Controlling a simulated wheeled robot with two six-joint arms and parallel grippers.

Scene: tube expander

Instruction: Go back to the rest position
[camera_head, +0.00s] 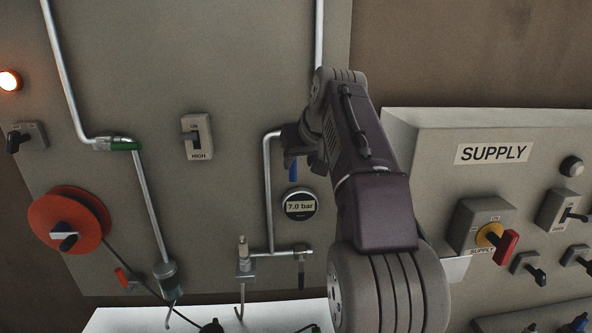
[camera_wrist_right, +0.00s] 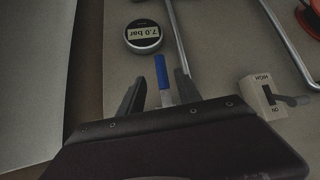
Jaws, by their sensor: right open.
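My right arm reaches up the middle of the head view to the grey panel. Its gripper (camera_head: 298,158) is at a pipe fitting, partly hidden by the wrist. A blue valve handle (camera_head: 292,172) hangs just below it. In the right wrist view the two dark fingers of the gripper (camera_wrist_right: 158,88) stand apart. The blue handle (camera_wrist_right: 162,72) shows between them; I cannot tell whether they touch it. My left gripper is not in view.
A gauge reading 7.0 bar (camera_head: 299,205) and metal pipes (camera_head: 267,190) are close to the gripper. A red reel (camera_head: 70,218) and switch (camera_head: 197,137) are to the left. The SUPPLY box (camera_head: 440,130) with a red-handled switch (camera_head: 507,246) juts out right of my arm.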

